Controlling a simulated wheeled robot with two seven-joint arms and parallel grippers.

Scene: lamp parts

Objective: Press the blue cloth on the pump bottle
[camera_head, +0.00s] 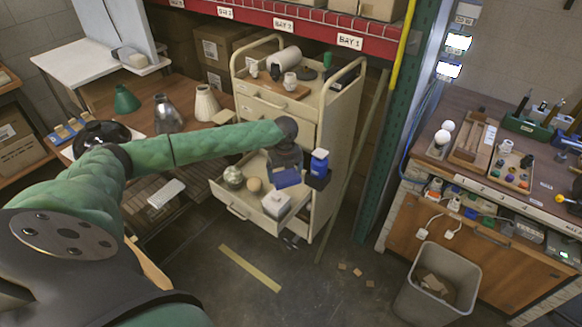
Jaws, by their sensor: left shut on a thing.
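My left gripper (287,172) is shut on the blue cloth (288,179), over the open drawer of the beige cart. The cloth shows as a small blue patch below the dark gripper body; the fingertips are hard to make out. Just right of it, a blue bottle-like thing with a white upper part (319,162) stands upright in a dark holder at the cart's side. I cannot make out a pump on it. Whether the cloth touches it is unclear. My right gripper is not in view.
The open drawer (238,208) holds a silvery round thing (233,176), a tan ball (254,184) and a white box (276,205). The cart (337,125) stands behind. A grey bin (437,285) is at lower right. Lampshades stand on the left table. The middle floor is mostly clear.

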